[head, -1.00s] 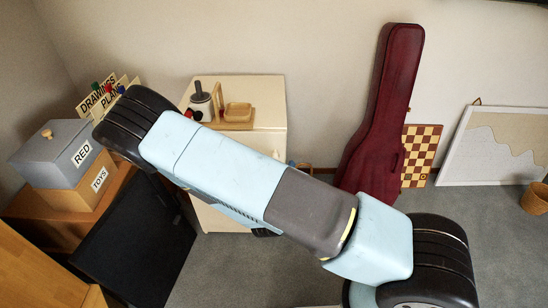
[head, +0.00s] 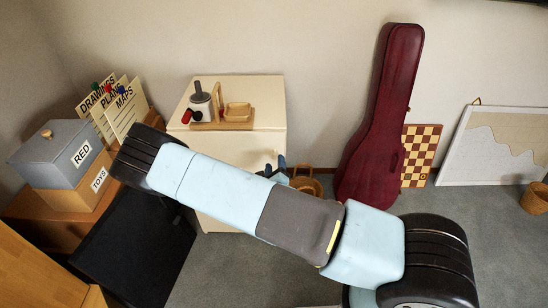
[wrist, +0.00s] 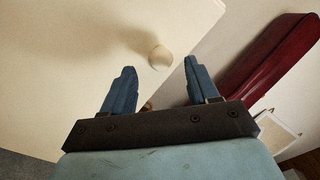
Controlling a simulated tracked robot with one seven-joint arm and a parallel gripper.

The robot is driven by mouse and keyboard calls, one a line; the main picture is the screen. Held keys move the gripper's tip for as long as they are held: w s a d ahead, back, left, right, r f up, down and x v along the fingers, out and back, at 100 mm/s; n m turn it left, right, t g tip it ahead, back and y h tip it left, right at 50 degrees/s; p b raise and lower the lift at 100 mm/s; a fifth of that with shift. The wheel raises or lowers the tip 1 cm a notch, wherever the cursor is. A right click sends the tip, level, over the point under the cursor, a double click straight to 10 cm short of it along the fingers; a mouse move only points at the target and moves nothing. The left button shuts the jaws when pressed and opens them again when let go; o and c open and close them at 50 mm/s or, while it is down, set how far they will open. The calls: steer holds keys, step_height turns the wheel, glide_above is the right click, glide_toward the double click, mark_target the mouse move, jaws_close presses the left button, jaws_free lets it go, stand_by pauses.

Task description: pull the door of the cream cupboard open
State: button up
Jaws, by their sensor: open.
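The cream cupboard (head: 255,90) stands against the wall behind my arm in the head view, its front partly hidden by the arm. Its door (wrist: 70,60) fills much of the wrist view and looks shut. A round cream knob (wrist: 160,58) stands out from the door near its edge. My gripper (wrist: 160,80) is open, with blue fingers either side of the line to the knob. The knob shows just beyond the fingertips, between them and nearer the right one; I cannot tell any contact. In the head view the blue fingertips (head: 276,163) show past my arm at the cupboard's right side.
A tray with a pot (head: 202,105) stands on the cupboard top. A basket (head: 308,182) and a dark red instrument case (head: 383,120) stand to its right. A black panel (head: 135,240) and labelled boxes (head: 62,155) are at left. Grey floor (head: 245,270) is clear in front.

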mark_target(275, 158)
steer(key=shift+w+d, duration=0.1)
steer(key=shift+w, duration=2.35)
jaws_close()
